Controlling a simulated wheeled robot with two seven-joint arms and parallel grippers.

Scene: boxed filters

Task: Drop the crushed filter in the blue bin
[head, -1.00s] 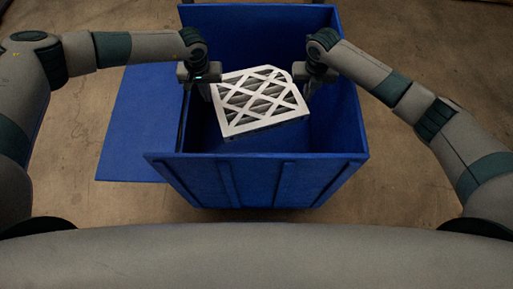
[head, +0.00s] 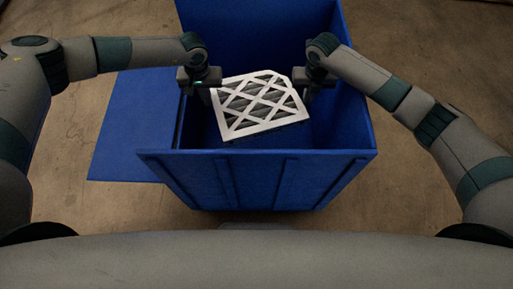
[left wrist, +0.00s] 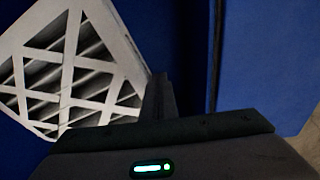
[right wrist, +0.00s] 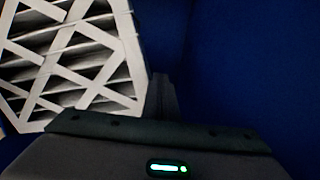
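The crushed filter (head: 257,103) has a white lattice frame over grey pleats, with one cut or bent corner at its far right. It hangs tilted inside the mouth of the blue bin (head: 255,180), below the rim and clear of the walls. My left gripper (head: 209,97) is at its left edge and my right gripper (head: 305,95) is at its right edge. Both look shut on it, though the fingers hide the contact. The filter also shows at the left of the left wrist view (left wrist: 72,65) and the right wrist view (right wrist: 75,55).
A blue panel (head: 130,130) lies beside the bin's left side. Bare brown floor (head: 430,60) surrounds the bin.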

